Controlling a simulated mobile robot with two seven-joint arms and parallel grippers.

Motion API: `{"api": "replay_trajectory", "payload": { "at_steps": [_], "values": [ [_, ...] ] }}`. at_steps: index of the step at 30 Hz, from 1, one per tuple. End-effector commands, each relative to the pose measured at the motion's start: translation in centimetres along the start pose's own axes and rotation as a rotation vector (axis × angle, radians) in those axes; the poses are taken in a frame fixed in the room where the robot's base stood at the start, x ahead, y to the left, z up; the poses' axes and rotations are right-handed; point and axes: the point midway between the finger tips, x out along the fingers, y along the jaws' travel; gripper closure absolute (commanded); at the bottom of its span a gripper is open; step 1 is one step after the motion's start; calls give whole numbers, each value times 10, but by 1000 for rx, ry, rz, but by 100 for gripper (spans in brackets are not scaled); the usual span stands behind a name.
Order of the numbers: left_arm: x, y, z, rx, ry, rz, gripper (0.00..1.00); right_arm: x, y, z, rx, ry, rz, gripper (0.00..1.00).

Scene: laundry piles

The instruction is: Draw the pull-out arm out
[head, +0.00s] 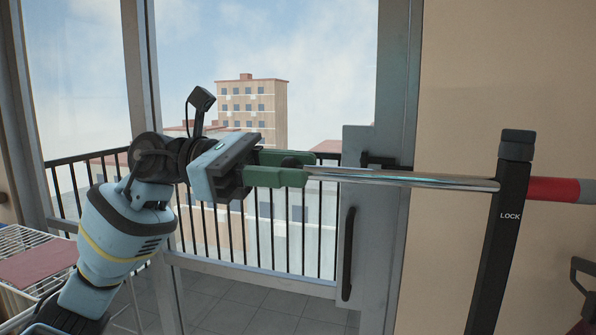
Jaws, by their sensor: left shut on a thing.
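The pull-out arm (400,178) is a shiny chrome rod running level across the right half of the head view. Its right end meets a black upright post (494,240) marked LOCK. My left gripper (297,166) comes in from the left, with green fingers shut on the rod's left end. The fingers hide part of that end, where a dark piece shows between them. My right gripper is not recognisable in view.
A red and grey bar (555,190) extends right of the post. Behind the rod are a glass door with a dark handle (348,254) and a balcony railing (215,232). A white drying rack (22,240) with a reddish cloth stands at lower left.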

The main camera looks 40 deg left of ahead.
Motion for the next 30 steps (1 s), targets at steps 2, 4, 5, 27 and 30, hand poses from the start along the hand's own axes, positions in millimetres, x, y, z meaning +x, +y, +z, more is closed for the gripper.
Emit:
{"api": "replay_trajectory", "payload": {
  "at_steps": [2,4,5,27,30],
  "values": [
    [-1,1,1,1,0,3,100,0,0,0,0,1,0,64],
    [-2,1,1,1,0,4,100,0,0,0,0,1,0,64],
    [-2,1,1,1,1,4,66,0,0,0,0,1,0,64],
    [-39,2,-4,-4,4,7,48,8,-1,19,5,-28,-3,64],
    [-55,1,-3,-3,4,6,48,11,-1,20,5,-28,-3,64]
  ]
}}
